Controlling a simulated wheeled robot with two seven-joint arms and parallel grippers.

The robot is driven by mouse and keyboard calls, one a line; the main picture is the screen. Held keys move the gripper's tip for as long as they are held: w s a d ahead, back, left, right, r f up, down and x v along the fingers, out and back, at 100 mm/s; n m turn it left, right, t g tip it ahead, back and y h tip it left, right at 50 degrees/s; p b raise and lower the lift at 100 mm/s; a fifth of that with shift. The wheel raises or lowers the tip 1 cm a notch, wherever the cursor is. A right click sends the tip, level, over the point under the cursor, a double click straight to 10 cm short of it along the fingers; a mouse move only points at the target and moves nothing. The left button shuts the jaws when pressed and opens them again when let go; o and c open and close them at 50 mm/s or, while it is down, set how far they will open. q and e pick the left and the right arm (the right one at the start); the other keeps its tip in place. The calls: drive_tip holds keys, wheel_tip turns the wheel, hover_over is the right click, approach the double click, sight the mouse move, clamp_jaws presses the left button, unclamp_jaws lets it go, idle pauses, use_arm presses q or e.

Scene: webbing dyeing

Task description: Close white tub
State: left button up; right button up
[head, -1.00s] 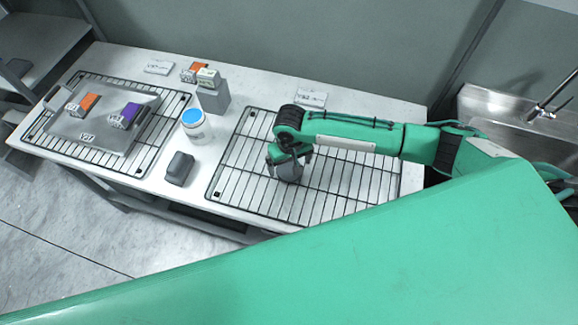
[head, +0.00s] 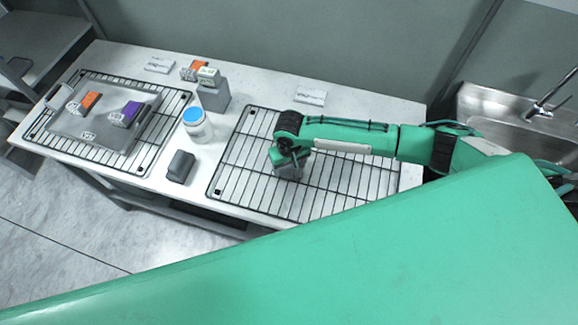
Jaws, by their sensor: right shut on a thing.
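The white tub (head: 197,131) stands upright on the table between the two wire racks. Its top shows a round blue surface; I cannot tell whether this is a lid or the contents. My right gripper (head: 287,167) is over the right wire rack, to the right of the tub and apart from it. It is shut on a grey thing, mostly hidden by the wrist and fingers, so I cannot tell what it is. My left gripper is not in view.
The right wire rack (head: 235,190) lies under my right arm. A grey tray (head: 75,128) with orange and purple boxes lies on the left rack. A dark grey block (head: 180,167) is in front of the tub. A grey stand (head: 214,99) bears small boxes behind it.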

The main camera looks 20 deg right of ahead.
sight(290, 168)
use_arm(q)
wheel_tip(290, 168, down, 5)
drive_tip(key=b, duration=0.4)
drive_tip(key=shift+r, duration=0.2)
use_arm(e)
wheel_tip(290, 168, up, 20)
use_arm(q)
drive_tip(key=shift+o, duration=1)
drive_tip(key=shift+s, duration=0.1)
